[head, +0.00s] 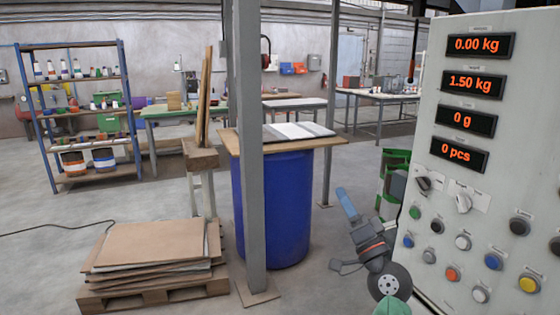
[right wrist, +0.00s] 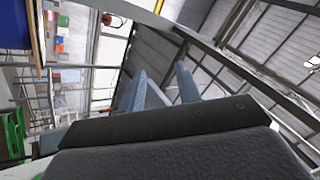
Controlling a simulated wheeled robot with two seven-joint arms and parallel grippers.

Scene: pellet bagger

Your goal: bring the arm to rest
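My right gripper (head: 347,204) is raised in front of the left side of the grey control panel (head: 490,205) in the head view, with its blue fingers pointing up and away. In the right wrist view its two fingers (right wrist: 161,78) stand apart with nothing between them, against the roof and wall. It looks clear of the panel, though the exact gap cannot be told. My left gripper is not in view.
The panel carries knobs, coloured buttons and displays reading 0.00 kg, 1.50 kg, 0 g and 0 pcs. A blue barrel (head: 285,215) with a board on top stands behind a grey post (head: 249,150). A pallet of cardboard (head: 155,250) lies left. Floor between shelf and barrel is partly free.

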